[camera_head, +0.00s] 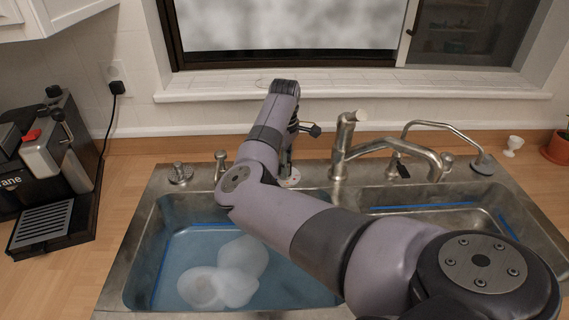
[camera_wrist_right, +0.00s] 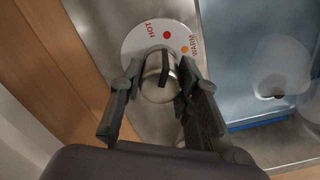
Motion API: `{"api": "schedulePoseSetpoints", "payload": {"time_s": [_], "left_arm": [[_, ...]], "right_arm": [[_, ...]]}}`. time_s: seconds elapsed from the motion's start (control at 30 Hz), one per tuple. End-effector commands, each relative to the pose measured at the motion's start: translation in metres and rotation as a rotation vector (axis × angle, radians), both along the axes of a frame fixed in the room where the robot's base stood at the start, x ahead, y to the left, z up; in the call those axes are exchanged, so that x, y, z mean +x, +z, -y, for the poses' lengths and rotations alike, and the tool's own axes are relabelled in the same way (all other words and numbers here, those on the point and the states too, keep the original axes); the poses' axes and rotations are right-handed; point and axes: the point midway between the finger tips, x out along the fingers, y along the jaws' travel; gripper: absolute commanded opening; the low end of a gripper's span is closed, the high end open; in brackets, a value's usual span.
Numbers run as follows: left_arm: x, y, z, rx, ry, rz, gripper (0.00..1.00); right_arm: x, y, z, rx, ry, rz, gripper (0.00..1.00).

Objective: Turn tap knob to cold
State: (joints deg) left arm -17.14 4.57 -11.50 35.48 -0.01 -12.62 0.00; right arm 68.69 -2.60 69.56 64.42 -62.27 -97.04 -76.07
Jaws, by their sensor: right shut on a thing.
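The tap knob (camera_wrist_right: 158,86) is a rounded metal cylinder with a dark bar across its top. It stands on a white disc (camera_wrist_right: 160,38) marked HOT with a red dot and WARM with an orange dot; no cold mark is visible. In the head view the disc (camera_head: 291,178) sits on the sink's back ledge, left of the spout, and my arm largely hides the knob. My right gripper (camera_wrist_right: 156,82) has its dark fingers on both sides of the knob and is shut on it. The bar's upper end points roughly toward the red dot. My left gripper is out of view.
A metal spout (camera_head: 385,148) stands right of my right arm. The left basin (camera_head: 180,240) holds pale, rounded dishes. A coffee machine (camera_head: 55,150) stands at the left. The window sill (camera_head: 350,84) runs behind the sink.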

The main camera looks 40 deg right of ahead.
Motion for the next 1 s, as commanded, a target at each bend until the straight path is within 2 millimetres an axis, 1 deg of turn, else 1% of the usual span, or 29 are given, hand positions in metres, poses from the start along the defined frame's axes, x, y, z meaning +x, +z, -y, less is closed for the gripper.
{"api": "schedulePoseSetpoints", "payload": {"time_s": [0.03, 0.2, 0.3, 0.47, 0.67, 0.87, 1.0], "left_arm": [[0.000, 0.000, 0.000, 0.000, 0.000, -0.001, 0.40], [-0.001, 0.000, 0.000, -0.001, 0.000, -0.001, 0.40], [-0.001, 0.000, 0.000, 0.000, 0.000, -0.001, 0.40], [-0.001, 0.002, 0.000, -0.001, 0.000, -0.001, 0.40], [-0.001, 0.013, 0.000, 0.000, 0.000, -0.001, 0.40], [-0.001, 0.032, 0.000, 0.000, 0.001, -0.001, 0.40], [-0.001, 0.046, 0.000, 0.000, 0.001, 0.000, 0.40]], "right_arm": [[0.000, 0.000, 0.000, 0.000, 0.000, 0.000, 0.18], [0.000, 0.000, 0.000, 0.001, 0.000, 0.000, 0.07], [0.000, 0.000, 0.000, 0.001, 0.000, 0.000, 0.02], [0.000, 0.001, 0.000, 0.001, -0.010, -0.001, 0.02], [-0.001, 0.003, 0.001, -0.001, -0.073, -0.003, 0.02], [-0.001, 0.005, 0.001, -0.002, -0.208, -0.005, 0.02], [-0.001, 0.005, 0.001, -0.001, -0.334, -0.006, 0.02]]}}
